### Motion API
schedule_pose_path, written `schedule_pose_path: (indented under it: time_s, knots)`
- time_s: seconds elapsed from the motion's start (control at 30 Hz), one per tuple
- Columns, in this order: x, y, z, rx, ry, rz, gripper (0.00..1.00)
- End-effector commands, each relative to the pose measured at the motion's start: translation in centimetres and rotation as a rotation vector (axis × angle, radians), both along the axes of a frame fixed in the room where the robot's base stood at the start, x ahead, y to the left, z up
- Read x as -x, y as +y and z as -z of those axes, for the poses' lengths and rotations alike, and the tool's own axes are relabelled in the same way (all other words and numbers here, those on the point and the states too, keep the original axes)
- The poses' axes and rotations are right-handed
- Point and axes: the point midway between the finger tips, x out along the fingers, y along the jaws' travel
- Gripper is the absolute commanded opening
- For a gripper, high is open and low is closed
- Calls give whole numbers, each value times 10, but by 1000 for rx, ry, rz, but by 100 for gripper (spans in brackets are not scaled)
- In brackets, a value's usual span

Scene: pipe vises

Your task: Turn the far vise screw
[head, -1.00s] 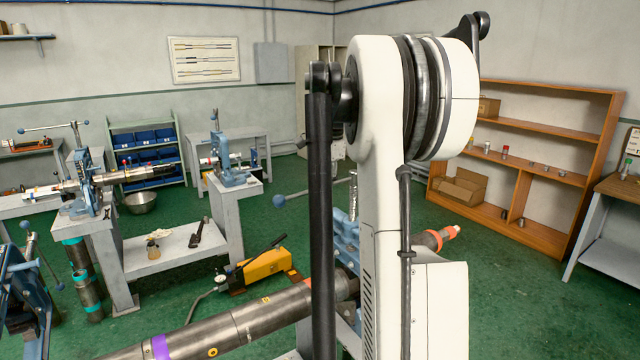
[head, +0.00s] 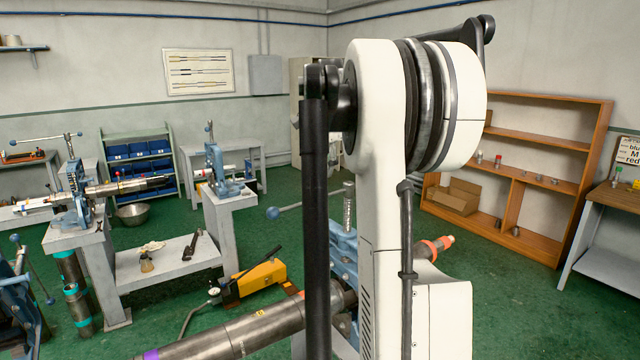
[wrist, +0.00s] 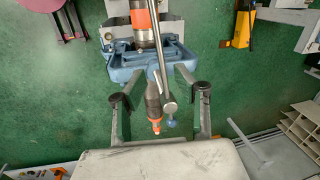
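A blue pipe vise (head: 343,262) stands near me in the head view, partly hidden behind my arm. Its upright metal screw (head: 349,205) shows beside the arm, with a handle bar ending in a blue ball (head: 272,213) to the left. In the wrist view the blue vise (wrist: 122,70) lies below my gripper, with a long metal bar (wrist: 157,50) crossing it. My gripper (wrist: 160,95) is open, its dark fingertips apart on either side of the bar's lower end and an orange-tipped pipe end. I cannot tell any contact. The head view hides the gripper behind the arm.
A long grey pipe (head: 235,335) runs through the near vise. More blue vises stand at left (head: 75,195) and further back (head: 215,165). A yellow pump (head: 258,278) is on the green floor. A wooden shelf (head: 530,190) stands at right. Open floor lies between.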

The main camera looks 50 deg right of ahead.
Motion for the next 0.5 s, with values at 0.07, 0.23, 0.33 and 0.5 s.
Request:
schedule_pose_path:
  time_s: [0.07,0.23,0.33,0.5]
  knots:
    - [3,1,-13,0,0,0,30]
    - [6,1,-29,0,0,0,30]
    - [6,1,-33,0,0,0,30]
    - [6,1,-34,0,0,0,30]
